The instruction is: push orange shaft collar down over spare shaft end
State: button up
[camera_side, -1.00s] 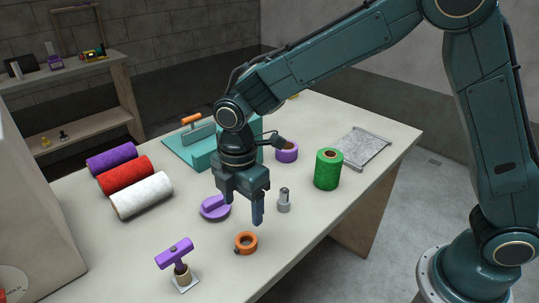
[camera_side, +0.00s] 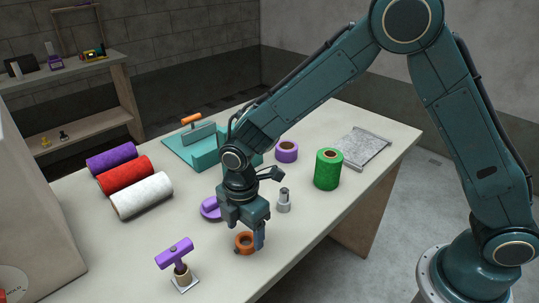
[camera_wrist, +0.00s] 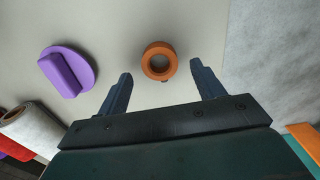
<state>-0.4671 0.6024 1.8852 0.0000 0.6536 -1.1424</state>
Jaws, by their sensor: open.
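The orange shaft collar (camera_side: 244,243) lies flat on the table near its front edge. My gripper (camera_side: 244,236) is low above it, fingers pointing down, and partly covers it in the side view. In the wrist view the collar (camera_wrist: 159,61) sits ahead of and between the two spread fingertips of my gripper (camera_wrist: 160,72), with nothing held. The grey spare shaft end (camera_side: 284,200) stands upright on the table, behind and to the right of the collar, with nothing on it. It does not show clearly in the wrist view.
A purple knobbed disc (camera_side: 210,208) lies behind my gripper. A purple T-handled tool (camera_side: 175,254) stands at front left. White (camera_side: 142,195), red and purple rolls lie at left. A green roll (camera_side: 327,169) stands at right. The table's front edge is close.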

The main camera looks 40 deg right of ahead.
aim_at(245, 237)
jog(key=shift+f, duration=1.55)
jog(key=shift+c, duration=0.2)
jog(key=c, duration=1.1)
